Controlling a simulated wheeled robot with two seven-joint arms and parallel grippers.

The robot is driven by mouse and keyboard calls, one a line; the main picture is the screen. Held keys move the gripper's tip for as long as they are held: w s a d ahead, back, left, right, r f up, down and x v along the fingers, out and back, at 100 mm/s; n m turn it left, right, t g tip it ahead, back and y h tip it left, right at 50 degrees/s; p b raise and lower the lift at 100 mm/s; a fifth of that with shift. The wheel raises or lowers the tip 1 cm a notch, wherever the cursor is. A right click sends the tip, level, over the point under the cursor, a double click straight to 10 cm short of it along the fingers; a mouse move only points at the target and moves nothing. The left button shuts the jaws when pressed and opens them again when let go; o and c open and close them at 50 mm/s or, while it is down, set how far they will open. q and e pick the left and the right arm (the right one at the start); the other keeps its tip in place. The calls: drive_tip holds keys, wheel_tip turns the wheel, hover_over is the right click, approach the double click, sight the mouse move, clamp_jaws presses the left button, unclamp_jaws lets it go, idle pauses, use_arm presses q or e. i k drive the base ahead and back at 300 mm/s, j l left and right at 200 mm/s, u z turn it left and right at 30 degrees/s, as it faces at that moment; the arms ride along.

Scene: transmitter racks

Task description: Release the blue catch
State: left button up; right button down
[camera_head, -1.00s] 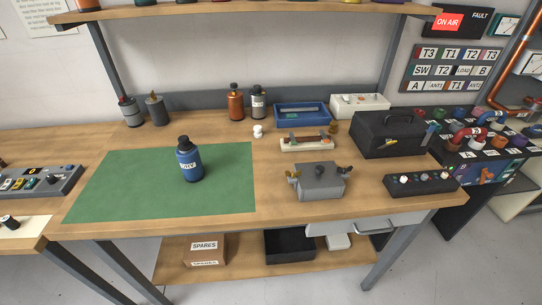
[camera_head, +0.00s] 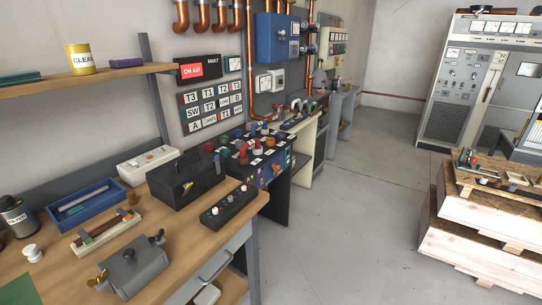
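I cannot pick out a blue catch for certain in the head view. The black case (camera_head: 190,179) on the workbench has a small brass-coloured latch (camera_head: 187,187) on its front. A blue wall cabinet (camera_head: 277,41) hangs at the back, and its small fittings are too small to tell apart. A grey metal box (camera_head: 134,265) with brass and dark wing-shaped fittings sits at the bench front. Neither of my grippers shows in this view.
The workbench (camera_head: 60,270) fills the lower left. A black switch box (camera_head: 227,208) and a blue tray (camera_head: 88,203) stand on it. Stacked wooden pallets (camera_head: 480,219) stand at right, before a grey transmitter rack (camera_head: 466,85). The floor (camera_head: 345,215) between is clear.

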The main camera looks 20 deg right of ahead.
sight(217, 161)
drive_tip(key=z, duration=0.25)
drive_tip(key=i+l+u, duration=0.1)
drive_tip(key=u, duration=0.3)
drive_tip(key=i+l+u, duration=0.15)
drive_tip(key=u, duration=0.25)
drive_tip(key=i+l+u, duration=0.1)
drive_tip(key=l, duration=0.3)
drive_tip(key=i+l, duration=0.25)
drive_tip(key=i+l+u, duration=0.15)
drive_tip(key=l, duration=0.35)
drive_tip(key=i+l, duration=0.15)
drive_tip(key=l, duration=0.25)
drive_tip(key=i+l+u, duration=0.15)
drive_tip(key=l, duration=0.3)
drive_tip(key=i+l, duration=0.1)
drive_tip(key=l, duration=0.3)
drive_tip(key=i+u, duration=0.05)
